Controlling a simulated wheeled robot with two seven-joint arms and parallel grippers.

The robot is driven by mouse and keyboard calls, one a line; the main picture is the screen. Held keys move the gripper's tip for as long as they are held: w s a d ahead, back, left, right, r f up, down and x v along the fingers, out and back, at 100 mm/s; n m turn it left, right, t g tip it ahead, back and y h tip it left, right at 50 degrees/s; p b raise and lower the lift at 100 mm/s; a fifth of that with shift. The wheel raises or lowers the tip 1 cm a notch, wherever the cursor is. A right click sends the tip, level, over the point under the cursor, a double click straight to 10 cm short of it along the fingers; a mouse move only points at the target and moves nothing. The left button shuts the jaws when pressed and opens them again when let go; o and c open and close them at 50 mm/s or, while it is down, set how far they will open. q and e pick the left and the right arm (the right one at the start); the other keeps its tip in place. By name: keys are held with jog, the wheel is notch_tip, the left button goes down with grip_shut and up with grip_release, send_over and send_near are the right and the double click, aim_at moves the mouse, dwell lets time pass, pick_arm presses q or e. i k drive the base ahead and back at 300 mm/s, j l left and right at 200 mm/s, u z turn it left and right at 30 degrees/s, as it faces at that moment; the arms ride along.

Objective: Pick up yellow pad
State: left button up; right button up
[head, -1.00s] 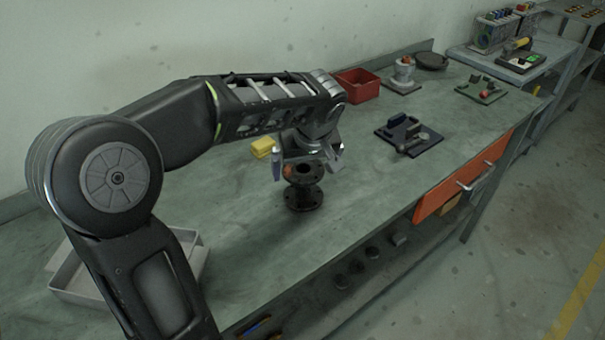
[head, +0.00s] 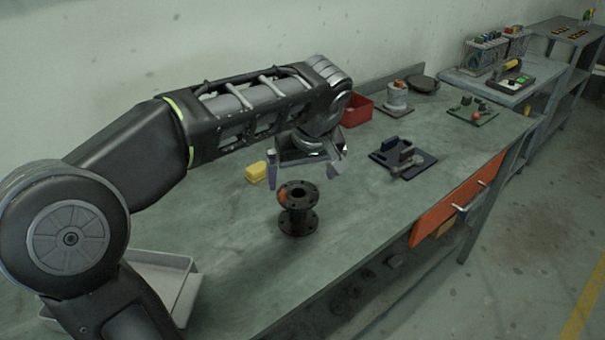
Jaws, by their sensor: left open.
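The yellow pad (head: 257,172) lies on the green-grey bench top, partly behind my left gripper. My left gripper (head: 306,183) is open and empty. My right gripper is not in view.
A grey tray (head: 187,292) lies at the lower left, partly hidden by my arm. A red bin (head: 357,111) stands behind the gripper. A dark plate with parts (head: 385,161) lies to the right. An orange drawer front (head: 434,218) sticks out below the bench edge.

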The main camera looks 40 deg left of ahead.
aim_at(255, 173)
jog(key=u, duration=1.5)
